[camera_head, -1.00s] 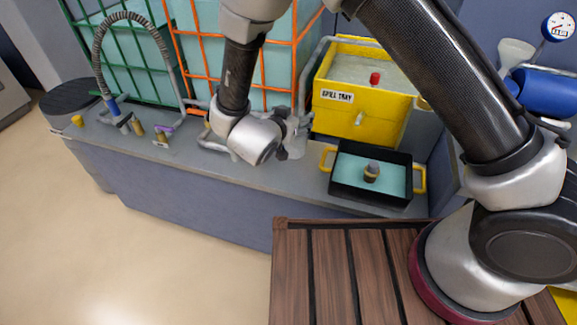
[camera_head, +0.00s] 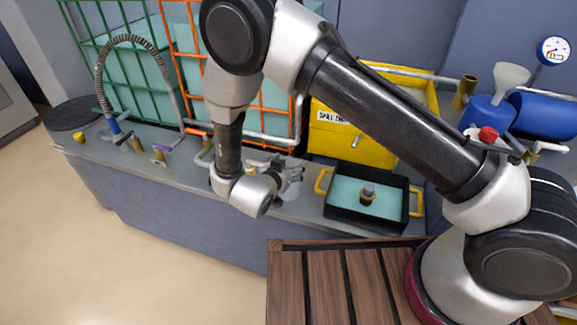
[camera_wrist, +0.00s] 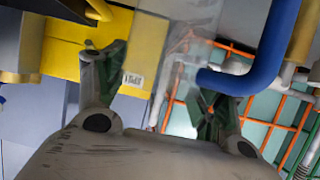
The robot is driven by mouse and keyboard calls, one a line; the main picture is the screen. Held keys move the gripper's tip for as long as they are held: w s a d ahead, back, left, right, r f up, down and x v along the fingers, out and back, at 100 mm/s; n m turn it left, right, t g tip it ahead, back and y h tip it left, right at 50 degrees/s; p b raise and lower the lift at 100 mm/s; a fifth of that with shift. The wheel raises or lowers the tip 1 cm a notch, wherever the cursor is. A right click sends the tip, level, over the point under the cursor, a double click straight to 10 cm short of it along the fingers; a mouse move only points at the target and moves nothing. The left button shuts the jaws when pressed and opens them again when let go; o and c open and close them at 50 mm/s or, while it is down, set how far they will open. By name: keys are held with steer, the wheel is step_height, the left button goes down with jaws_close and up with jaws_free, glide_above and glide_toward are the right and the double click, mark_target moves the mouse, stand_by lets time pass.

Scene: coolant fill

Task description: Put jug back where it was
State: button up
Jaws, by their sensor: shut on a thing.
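In the head view, my gripper (camera_head: 284,172) is over the grey bench, left of the black tray. It is shut on the jug (camera_head: 293,189), a pale translucent vessel partly hidden by my wrist. In the wrist view, my gripper (camera_wrist: 155,88) shows its two fingers apart, with the translucent jug (camera_wrist: 188,38) between and beyond them. I cannot tell whether the jug touches the bench.
The black tray (camera_head: 329,213) with yellow handles holds teal liquid and a small capped item. The yellow spill tray (camera_head: 350,142) stands behind. A caged tank (camera_head: 185,75) and hose (camera_head: 100,70) are left. Blue containers (camera_head: 545,114) are right.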

steer(key=o, duration=1.7)
steer(key=shift+f, duration=0.1)
steer(key=shift+o, duration=0.2)
